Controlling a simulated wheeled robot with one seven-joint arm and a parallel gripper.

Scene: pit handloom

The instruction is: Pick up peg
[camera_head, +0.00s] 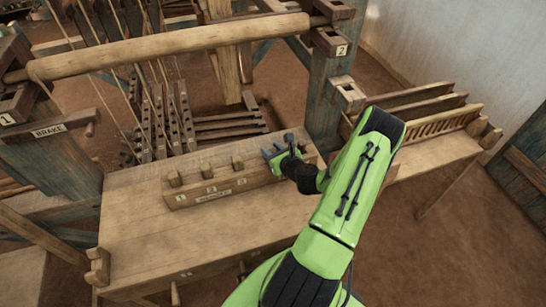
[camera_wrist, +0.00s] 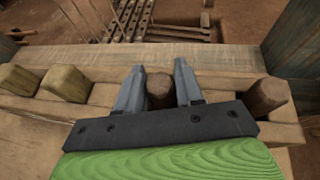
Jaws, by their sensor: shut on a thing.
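A wooden peg block (camera_head: 215,190) with numbered marks lies on the bench. Several short square-ended pegs stand in it, among them a pale peg (camera_head: 174,178), a second (camera_head: 207,170) and a third (camera_head: 237,162). My gripper (camera_head: 272,152) is over the right part of the block. In the wrist view, my gripper (camera_wrist: 159,85) is shut on a darker brown peg (camera_wrist: 160,92) between its two grey fingers. Another dark peg (camera_wrist: 266,97) stands to its right, and a pale peg (camera_wrist: 65,83) to its left. The held peg's lower end is hidden, so I cannot tell whether it is seated.
The wooden bench top (camera_head: 135,225) is clear left of and in front of the block. A thick loom beam (camera_head: 170,48) spans above and behind it. A post marked 2 (camera_head: 325,95) rises behind right. A rack with combs (camera_head: 445,120) stands at right.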

